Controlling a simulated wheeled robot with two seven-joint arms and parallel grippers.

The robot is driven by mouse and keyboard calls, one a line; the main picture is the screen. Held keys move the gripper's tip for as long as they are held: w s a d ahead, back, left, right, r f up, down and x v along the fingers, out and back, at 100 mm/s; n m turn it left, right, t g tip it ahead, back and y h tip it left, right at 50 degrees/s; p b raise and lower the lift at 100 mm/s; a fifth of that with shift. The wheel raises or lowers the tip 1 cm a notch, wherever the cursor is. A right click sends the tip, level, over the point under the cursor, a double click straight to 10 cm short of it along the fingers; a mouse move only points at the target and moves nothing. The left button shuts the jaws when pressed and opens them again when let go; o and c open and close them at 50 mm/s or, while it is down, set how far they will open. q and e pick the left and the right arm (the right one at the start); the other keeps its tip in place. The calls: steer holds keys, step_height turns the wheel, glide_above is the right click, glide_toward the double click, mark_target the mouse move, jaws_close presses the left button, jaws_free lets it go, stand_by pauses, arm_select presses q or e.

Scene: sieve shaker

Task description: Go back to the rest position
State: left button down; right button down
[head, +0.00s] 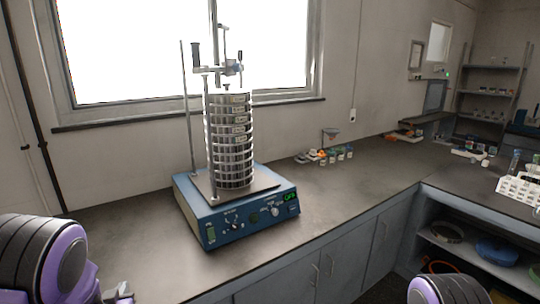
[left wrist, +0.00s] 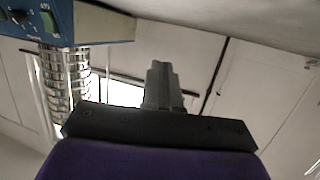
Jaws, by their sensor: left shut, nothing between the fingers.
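My left gripper (head: 122,295) shows only in part at the bottom edge of the head view, left of the sieve shaker and apart from it. In the left wrist view its fingers (left wrist: 162,82) are together and empty. The blue sieve shaker (head: 245,222) stands on the grey counter, with a lit green display. A stack of metal sieves (head: 230,142) stands upright on its plate under a clamp (head: 222,69). In the left wrist view, which looks upside down, the shaker (left wrist: 95,22) and sieves (left wrist: 65,80) show at upper left. My right gripper is out of view.
The counter (head: 125,240) is clear left of the shaker. Several small jars (head: 325,157) stand behind and to its right. A white rack (head: 520,190) stands on the right counter, above open shelves with a blue item (head: 497,250). A window (head: 180,45) is behind.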

arm_select(q)
steer(key=s+d+f+n+g+b, duration=0.1)
steer(key=s+d+f+g, duration=0.2)
steer(key=s+f, duration=0.6)
steer(key=s+d+f+n+g+b, duration=0.1)
steer(key=s+d+f+g+b, duration=0.1)
steer(key=s+f, duration=0.7)
steer(key=s+d+f+n+g+h+b, duration=0.1)
steer(key=s+d+f+g, duration=0.3)
steer(key=s+f, duration=0.5)
steer(key=s+g, duration=0.2)
steer(key=s, duration=0.6)
steer(key=shift+s+d+b, duration=0.25)
steer(key=shift+b, duration=0.15)
